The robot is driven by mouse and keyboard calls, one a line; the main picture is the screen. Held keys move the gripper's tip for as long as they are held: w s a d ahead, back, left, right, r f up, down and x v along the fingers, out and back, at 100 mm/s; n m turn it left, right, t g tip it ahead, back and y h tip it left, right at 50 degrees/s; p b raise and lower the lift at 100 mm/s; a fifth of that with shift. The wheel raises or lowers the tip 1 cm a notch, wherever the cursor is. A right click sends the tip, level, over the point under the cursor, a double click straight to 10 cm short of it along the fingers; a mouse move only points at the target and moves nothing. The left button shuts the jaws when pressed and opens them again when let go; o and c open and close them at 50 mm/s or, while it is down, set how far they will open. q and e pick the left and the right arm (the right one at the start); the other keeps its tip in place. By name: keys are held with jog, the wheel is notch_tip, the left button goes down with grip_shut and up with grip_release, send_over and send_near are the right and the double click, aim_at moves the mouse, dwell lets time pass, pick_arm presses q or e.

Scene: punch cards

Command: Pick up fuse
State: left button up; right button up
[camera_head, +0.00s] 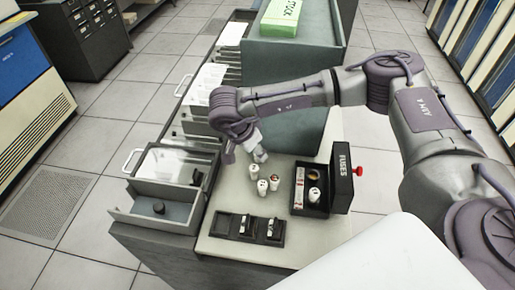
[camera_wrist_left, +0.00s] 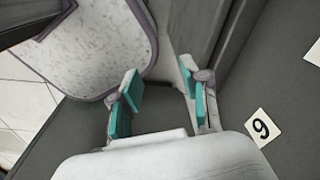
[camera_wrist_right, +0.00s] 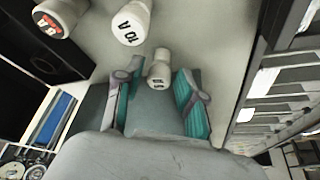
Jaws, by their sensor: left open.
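Three white fuses stand on the light counter: one (camera_head: 254,172) nearest my right gripper, one (camera_head: 262,187) and one (camera_head: 274,182) close together. My right gripper (camera_head: 246,154) hangs open just behind the nearest fuse. In the right wrist view, a white fuse (camera_wrist_right: 158,72) shows between the open teal fingertips, with gaps beside it. Beyond it are a fuse marked 10A (camera_wrist_right: 131,22) and one with a red label (camera_wrist_right: 60,16). My left gripper (camera_wrist_left: 159,70) is open and empty in the left wrist view, and is not seen in the head view.
A dark open box (camera_head: 342,178) marked FUSES stands to the right of the fuses, with items inside. A dark holder (camera_head: 247,229) lies at the counter's front. An open drawer (camera_head: 160,207) is at left. A green box (camera_head: 281,18) sits on the rear cabinet.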

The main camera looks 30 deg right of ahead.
jog(key=shift+x, duration=0.9)
pick_arm(q)
jog(key=shift+r, duration=0.3)
pick_arm(e)
jog(key=shift+r, duration=0.1)
grip_shut()
jog(key=shift+a, duration=0.1)
